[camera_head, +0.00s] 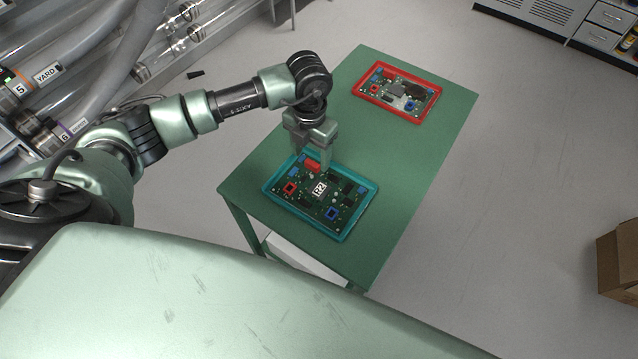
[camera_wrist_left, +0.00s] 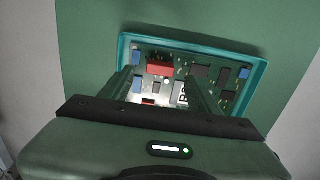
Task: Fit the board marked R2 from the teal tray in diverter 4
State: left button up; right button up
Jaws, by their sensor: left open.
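A board marked R2 (camera_head: 335,203) lies flat in the teal tray (camera_head: 358,223) on the green table. It carries red and blue parts and a white R2 label. My left gripper (camera_head: 312,160) is over the far edge of the board, pointing down near a red part. In the left wrist view the left gripper (camera_wrist_left: 163,95) is open, its two fingers spread above the board (camera_wrist_left: 200,72) with nothing seen between them but the board below. I cannot tell whether the fingertips touch it. My right gripper is not in view. Diverter 4 is not seen.
A red tray (camera_head: 432,108) with another board (camera_head: 398,91) stands at the far end of the green table (camera_head: 400,150). A cardboard box (camera_head: 618,262) is on the floor at right.

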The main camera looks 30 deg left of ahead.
aim_at(311, 164)
pick_arm(q)
notch_tip(311, 164, down, 3)
jog(key=shift+f, duration=0.1)
jog(key=c, duration=1.2)
grip_shut()
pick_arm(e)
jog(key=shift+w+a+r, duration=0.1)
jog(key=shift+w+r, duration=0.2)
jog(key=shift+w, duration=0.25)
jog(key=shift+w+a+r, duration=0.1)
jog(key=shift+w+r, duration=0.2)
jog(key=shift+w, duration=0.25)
